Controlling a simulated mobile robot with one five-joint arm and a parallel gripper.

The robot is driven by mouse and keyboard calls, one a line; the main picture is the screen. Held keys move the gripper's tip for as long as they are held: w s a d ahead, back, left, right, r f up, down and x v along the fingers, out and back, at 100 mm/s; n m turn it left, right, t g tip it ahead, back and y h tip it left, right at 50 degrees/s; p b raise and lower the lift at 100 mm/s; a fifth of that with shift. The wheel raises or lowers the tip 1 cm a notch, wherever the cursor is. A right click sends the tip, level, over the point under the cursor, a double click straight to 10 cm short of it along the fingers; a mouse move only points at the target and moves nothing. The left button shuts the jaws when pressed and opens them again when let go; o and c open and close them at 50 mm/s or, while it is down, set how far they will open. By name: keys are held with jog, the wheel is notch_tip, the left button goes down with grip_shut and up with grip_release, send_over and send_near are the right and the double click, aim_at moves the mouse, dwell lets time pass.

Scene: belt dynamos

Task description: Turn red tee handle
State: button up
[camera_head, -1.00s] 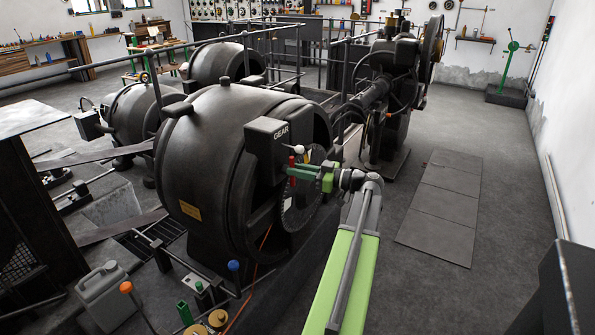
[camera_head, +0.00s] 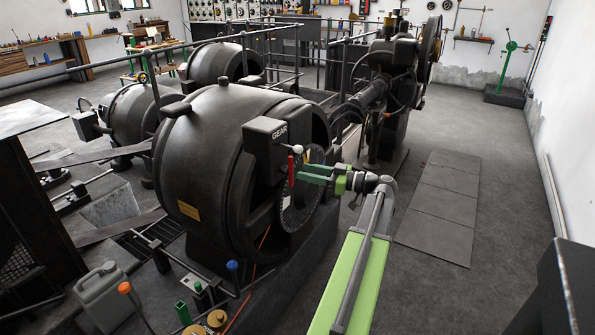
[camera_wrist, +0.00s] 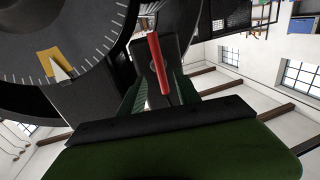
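The red tee handle (camera_head: 291,171) stands close to upright in front of the round dial (camera_head: 294,212), beneath the box marked GEAR (camera_head: 272,138). My gripper (camera_head: 304,174) is just to the right of the handle in the head view, with its green fingers apart. In the wrist view, the red handle (camera_wrist: 160,62) lies in line with the gap between the fingers (camera_wrist: 157,92), slightly tilted. The fingers look clear of it, though the exact depth is hard to tell. The graduated dial (camera_wrist: 88,50) shows at the upper left with a yellow patch and a pale pointer.
A small white knob (camera_head: 297,149) sits just above the handle. The large black dynamo (camera_head: 200,130) stands to the left. The floor at right is open, with flat plates (camera_head: 438,208).

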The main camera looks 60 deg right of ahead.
jog(key=s+d, duration=0.2)
jog(key=s, duration=1.1)
jog(key=shift+d, duration=0.2)
